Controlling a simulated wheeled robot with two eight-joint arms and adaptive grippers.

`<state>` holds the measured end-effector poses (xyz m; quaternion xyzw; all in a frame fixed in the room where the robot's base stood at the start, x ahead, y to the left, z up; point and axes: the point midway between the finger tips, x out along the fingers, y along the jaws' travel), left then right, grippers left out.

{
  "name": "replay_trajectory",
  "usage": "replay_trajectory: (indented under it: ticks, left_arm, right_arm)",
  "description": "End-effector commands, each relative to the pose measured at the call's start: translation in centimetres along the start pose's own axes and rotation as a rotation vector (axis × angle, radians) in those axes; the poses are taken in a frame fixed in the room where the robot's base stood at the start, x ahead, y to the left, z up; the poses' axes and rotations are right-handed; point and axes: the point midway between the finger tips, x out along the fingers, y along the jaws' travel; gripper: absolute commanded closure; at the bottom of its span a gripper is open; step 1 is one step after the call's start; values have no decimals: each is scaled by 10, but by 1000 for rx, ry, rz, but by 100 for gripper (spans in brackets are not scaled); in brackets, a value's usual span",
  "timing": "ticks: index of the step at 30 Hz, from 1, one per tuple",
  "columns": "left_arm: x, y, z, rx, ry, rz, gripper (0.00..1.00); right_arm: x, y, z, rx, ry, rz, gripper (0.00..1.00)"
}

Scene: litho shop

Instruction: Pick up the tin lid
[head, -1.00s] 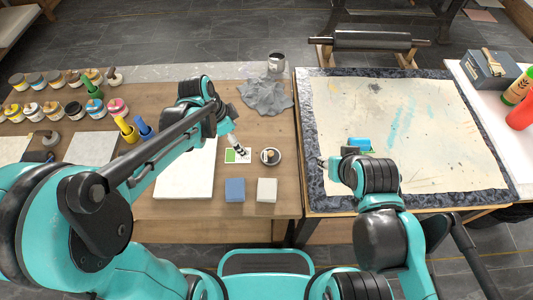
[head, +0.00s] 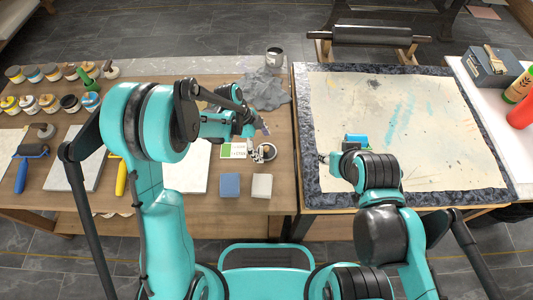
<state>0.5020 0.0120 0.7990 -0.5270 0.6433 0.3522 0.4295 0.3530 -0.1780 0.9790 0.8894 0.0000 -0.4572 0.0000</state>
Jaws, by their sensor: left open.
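The tin lid looks like a small round piece (head: 269,153) with a pale rim and a darker middle, lying on the wooden table near its right edge. My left gripper (head: 259,140) is open just above and to the left of it, and a finger covers part of it. I cannot tell whether they touch. My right gripper (head: 323,158) is over the pale sheet's left edge, apart from the lid; its fingers are too small to read.
A green and white card (head: 233,151) lies left of the lid. A blue block (head: 230,185) and a pale block (head: 262,185) are in front. A grey crumpled cloth (head: 265,90) and a tin (head: 274,58) are behind. Jars fill the far left.

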Motion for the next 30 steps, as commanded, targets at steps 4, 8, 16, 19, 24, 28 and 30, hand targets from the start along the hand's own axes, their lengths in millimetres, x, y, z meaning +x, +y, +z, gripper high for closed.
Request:
replay_trajectory:
  ticks: [4, 8, 16, 19, 24, 28, 30]
  left_arm:
    - [18, -1, 1, 0, 0, 0, 12]
    - [17, -1, 0, -1, 0, -1, 12]
    - [16, -1, 0, -1, -1, -1, 56]
    - [16, -1, 0, -1, -1, -1, 56]
    - [16, -1, 1, -1, -1, -1, 56]
    - [13, -1, -1, -1, -2, -1, 56]
    - [7, -1, -3, -1, -1, -1, 56]
  right_arm:
    - [7, 0, 5, 0, 0, 0, 60]
    - [6, 0, 4, 0, 0, 0, 60]
    - [6, 0, 4, 0, 0, 0, 60]
    - [6, 0, 4, 0, 0, 0, 60]
    - [6, 0, 4, 0, 0, 0, 60]
    - [4, 0, 3, 0, 0, 0, 60]
    - [1, 0, 1, 0, 0, 0, 60]
